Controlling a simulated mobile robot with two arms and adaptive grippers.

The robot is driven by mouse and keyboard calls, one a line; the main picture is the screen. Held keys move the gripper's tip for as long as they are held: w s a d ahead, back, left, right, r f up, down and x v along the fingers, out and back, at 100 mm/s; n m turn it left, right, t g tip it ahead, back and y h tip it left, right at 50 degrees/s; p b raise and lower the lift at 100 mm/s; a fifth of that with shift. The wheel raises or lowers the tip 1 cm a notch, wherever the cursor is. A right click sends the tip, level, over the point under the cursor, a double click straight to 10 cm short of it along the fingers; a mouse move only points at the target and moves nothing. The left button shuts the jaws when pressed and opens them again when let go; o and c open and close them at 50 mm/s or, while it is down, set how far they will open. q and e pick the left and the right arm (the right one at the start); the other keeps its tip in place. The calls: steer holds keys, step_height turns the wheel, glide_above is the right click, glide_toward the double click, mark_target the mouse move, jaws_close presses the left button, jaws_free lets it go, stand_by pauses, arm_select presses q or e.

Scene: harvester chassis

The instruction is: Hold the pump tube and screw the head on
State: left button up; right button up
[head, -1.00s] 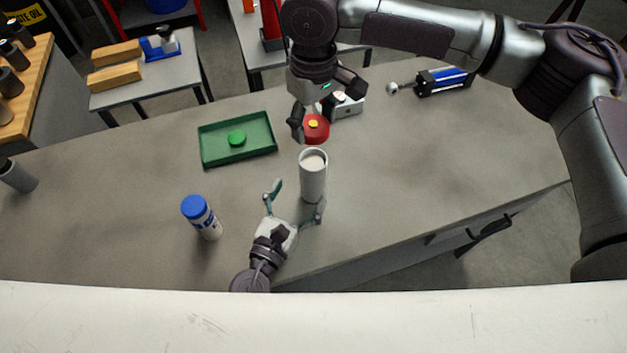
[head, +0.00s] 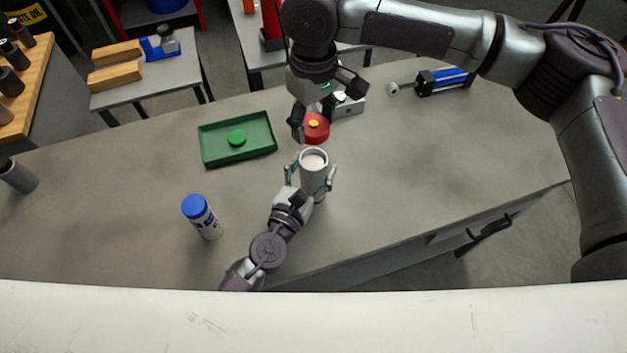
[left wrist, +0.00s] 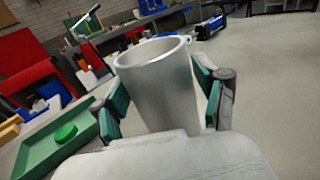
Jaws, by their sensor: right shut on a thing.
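The pump tube (head: 314,160), a pale grey open-topped cylinder, stands upright on the bench; it also fills the middle of the left wrist view (left wrist: 162,88). My left gripper (head: 311,172) has a finger on each side of the tube. In the left wrist view a gap shows between the tube and the right finger, so the fingers are open around it. The red head (head: 320,132) with a yellow centre is just beyond the tube, apart from its rim. My right gripper (head: 325,112) is shut on the head; its grip is partly hidden.
A green tray (head: 205,155) holding a round green part (head: 237,138) lies left of the tube. A blue-capped bottle (head: 205,222) stands nearer, at left. A silver block (head: 350,107) and a blue cylinder (head: 445,80) lie behind right. The bench's right side is clear.

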arm_select(q)
jaws_close()
arm_select(e)
steer(key=shift+f, duration=2.5)
steer(key=shift+f, duration=0.9)
steer(key=shift+f, duration=0.55)
